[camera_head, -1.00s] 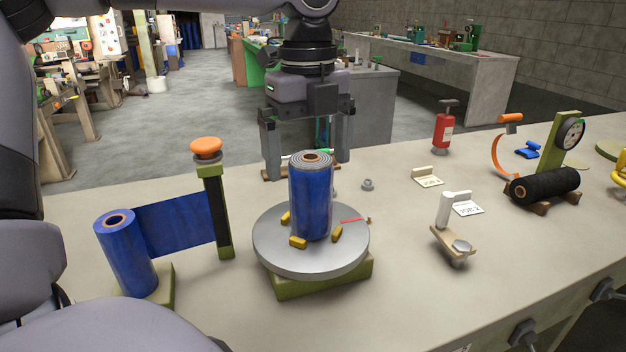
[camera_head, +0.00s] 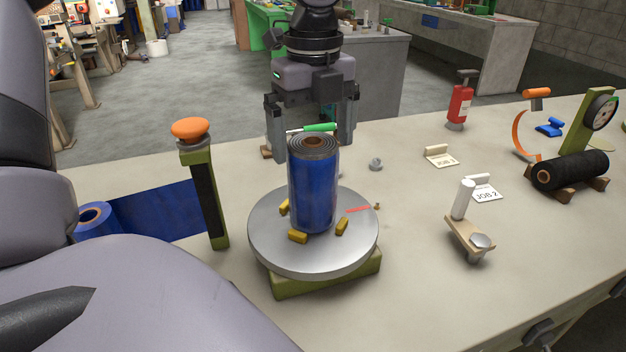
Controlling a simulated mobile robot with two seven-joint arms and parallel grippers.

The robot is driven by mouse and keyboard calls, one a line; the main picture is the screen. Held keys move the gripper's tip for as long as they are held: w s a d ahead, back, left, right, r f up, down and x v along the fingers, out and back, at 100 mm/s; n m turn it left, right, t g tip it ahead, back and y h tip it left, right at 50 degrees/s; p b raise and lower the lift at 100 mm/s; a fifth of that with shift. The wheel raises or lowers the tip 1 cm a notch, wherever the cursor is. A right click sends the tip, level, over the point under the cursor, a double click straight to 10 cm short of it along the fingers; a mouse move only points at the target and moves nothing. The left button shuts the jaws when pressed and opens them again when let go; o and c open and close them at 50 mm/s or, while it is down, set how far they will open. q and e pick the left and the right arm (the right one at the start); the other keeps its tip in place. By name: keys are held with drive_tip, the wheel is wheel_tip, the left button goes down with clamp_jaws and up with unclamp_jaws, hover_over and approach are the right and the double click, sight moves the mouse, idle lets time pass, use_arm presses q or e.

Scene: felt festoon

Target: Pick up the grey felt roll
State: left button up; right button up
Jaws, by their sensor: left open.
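No plainly grey roll shows. A roll (camera_head: 313,190) with a blue outside and grey windings at its top end stands upright on a round grey turntable (camera_head: 265,245). A darker, black roll (camera_head: 570,171) lies on a wooden cradle at the right. My left gripper (camera_head: 311,148) is open and points down, its fingers seen left and right of the blue-and-grey roll's top. The fingers look to be behind the roll; their tips are partly hidden, and I cannot tell whether they touch it. My right gripper is not in view.
Yellow blocks (camera_head: 298,236) sit around the roll's foot. A green-handled tool (camera_head: 318,127) is behind its top. At left are an orange-capped post (camera_head: 190,130) and a blue sheet (camera_head: 165,210) from another roll.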

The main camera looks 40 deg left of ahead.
sight(313, 184)
use_arm(q)
wheel_tip(313, 184, down, 3)
drive_tip(key=shift+f, duration=0.2)
drive_tip(key=shift+a, duration=0.1)
drive_tip(key=c, duration=1.7)
drive_tip(key=shift+r, duration=0.15)
drive_tip(key=shift+c, duration=0.3)
